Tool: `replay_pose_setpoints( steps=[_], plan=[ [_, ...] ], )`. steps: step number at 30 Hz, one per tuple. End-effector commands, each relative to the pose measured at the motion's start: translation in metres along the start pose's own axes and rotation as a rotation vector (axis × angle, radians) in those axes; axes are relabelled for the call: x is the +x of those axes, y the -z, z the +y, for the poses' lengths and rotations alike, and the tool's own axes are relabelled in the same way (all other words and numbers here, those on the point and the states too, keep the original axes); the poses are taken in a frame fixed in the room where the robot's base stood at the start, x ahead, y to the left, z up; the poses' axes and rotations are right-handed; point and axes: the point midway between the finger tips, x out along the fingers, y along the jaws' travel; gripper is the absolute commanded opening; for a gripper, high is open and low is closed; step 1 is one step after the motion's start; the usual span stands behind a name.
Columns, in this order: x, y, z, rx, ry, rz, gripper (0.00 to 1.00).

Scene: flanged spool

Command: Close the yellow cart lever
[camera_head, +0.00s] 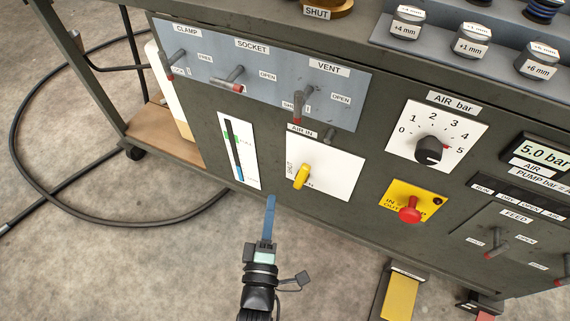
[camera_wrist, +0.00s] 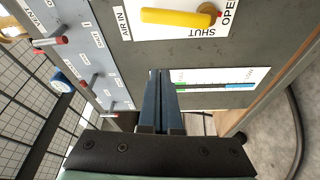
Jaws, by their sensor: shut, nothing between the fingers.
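The yellow lever (camera_head: 301,177) sits on the white AIR IN plate (camera_head: 335,178) on the cart's dark front panel. In the head view it slants downward, with SHUT lettered to its left and OPEN partly hidden at its lower end. In the wrist view the yellow lever (camera_wrist: 178,18) lies across the top, with SHUT printed beside it and OPEN at its right end. My gripper (camera_head: 271,198) is shut and empty, its blue fingers below and left of the lever in the head view. In the wrist view my gripper (camera_wrist: 160,73) shows apart from the lever.
A level gauge (camera_head: 238,150) is left of the lever plate. CLAMP, SOCKET and VENT levers on a grey-blue panel (camera_head: 262,72) sit above. A red knob on a yellow plate (camera_head: 409,210) and a dial (camera_head: 430,150) are to the right. A yellow pedal (camera_head: 398,298) is below. A hose lies on the floor at left.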

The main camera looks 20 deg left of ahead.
Motion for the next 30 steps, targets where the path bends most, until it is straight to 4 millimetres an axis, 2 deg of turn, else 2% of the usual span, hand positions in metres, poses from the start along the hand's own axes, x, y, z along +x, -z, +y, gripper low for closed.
replay_pose_setpoints(
  steps=[5,15,30],
  plan=[
    [0.029,-0.001,0.0,0.0,-0.007,0.0,0.0],
    [0.098,-0.001,0.0,0.0,-0.006,0.001,0.0],
    [0.084,-0.035,0.002,0.001,-0.002,-0.001,0.0]
  ],
)
